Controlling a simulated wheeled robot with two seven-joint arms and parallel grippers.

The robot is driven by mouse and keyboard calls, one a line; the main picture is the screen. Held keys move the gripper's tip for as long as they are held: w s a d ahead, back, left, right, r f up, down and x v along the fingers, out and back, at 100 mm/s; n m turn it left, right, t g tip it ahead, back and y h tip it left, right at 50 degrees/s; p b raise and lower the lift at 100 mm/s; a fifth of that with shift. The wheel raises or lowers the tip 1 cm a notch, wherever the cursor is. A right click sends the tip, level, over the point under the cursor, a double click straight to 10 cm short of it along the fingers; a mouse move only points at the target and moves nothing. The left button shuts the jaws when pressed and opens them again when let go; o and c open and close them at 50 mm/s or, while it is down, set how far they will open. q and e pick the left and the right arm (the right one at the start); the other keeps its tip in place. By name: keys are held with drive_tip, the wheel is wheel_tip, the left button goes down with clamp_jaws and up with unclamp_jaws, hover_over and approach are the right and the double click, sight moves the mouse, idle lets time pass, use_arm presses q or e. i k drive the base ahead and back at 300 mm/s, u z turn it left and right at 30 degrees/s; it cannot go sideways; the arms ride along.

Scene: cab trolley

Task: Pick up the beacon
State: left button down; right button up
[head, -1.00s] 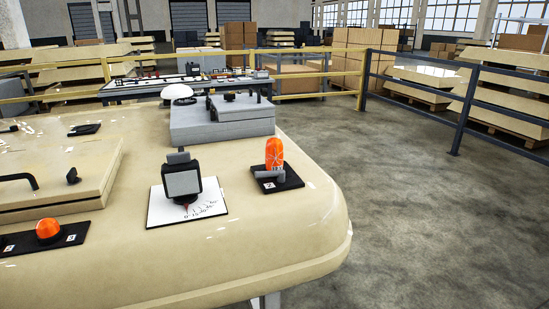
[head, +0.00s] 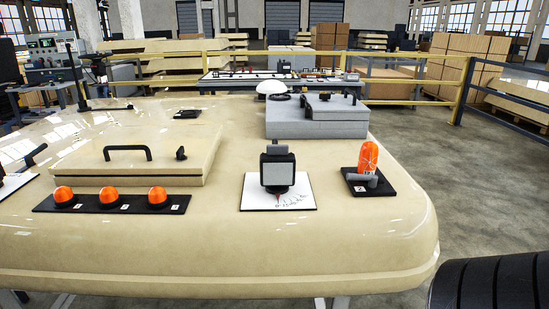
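A tall orange beacon (head: 368,157) stands on a black base plate (head: 386,188) near the right end of the cream cab roof panel (head: 230,236). A small grey cylinder sits at the front of its foot. Several low orange domes sit on a black strip (head: 110,205) at the left front; one is the right-hand dome (head: 157,195). Which orange thing the task means is not marked. Neither of my grippers shows in the head view.
A black device (head: 277,168) stands on a white dial card (head: 302,198) left of the tall beacon. A raised hatch (head: 130,172) with a black handle and a grey box (head: 315,122) lie behind. A black ribbed round shape (head: 490,284) fills the lower right corner.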

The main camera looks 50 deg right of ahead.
sight(368, 159)
drive_tip(key=u, duration=1.1)
drive_tip(key=k, duration=1.35)
drive_tip(key=z, duration=0.75)
